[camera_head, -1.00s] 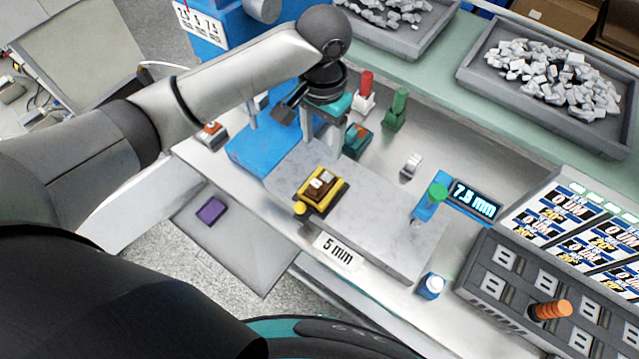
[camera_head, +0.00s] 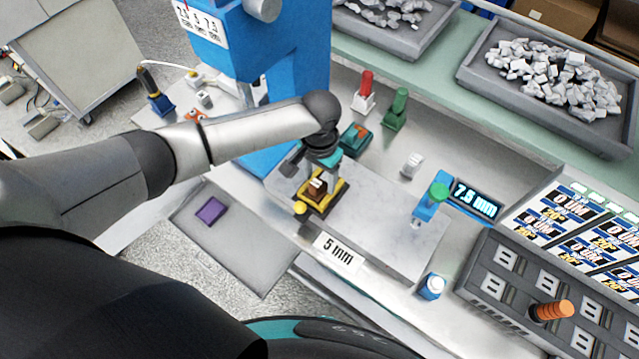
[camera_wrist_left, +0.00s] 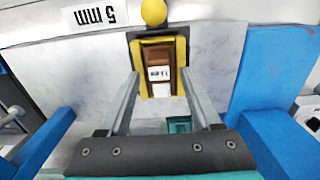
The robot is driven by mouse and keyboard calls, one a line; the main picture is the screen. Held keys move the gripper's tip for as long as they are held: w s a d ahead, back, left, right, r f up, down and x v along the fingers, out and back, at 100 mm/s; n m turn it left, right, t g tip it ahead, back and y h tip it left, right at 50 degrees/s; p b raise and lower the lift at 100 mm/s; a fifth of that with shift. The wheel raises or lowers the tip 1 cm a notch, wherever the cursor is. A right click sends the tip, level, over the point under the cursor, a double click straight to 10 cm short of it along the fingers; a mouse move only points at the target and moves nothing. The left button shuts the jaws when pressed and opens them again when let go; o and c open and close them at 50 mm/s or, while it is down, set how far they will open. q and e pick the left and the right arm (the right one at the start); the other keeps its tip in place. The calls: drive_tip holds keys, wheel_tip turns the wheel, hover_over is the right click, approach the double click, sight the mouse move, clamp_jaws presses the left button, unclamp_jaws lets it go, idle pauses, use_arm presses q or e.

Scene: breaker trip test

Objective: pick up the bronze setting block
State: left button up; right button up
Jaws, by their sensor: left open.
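The bronze setting block (camera_head: 317,188) is a small brown block with a pale label on top. It sits in a yellow-edged holder (camera_head: 309,209) on the grey stone plate. In the left wrist view the block (camera_wrist_left: 157,57) lies between the fingertips, with the yellow holder (camera_wrist_left: 181,48) around it. My left gripper (camera_head: 316,181) is open and points down just above the block, one finger on each side. In the wrist view the left gripper (camera_wrist_left: 160,75) shows a gap beside the block, with no clear contact. My right gripper is not in view.
A yellow ball knob (camera_head: 299,208) stands at the holder's front corner. A blue stand (camera_head: 302,62) rises behind my arm. The plate between holder and gauge (camera_head: 375,215) is clear.

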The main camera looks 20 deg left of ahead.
use_arm(q)
drive_tip(key=shift+f, duration=0.45)
clamp_jaws()
idle(0.5)
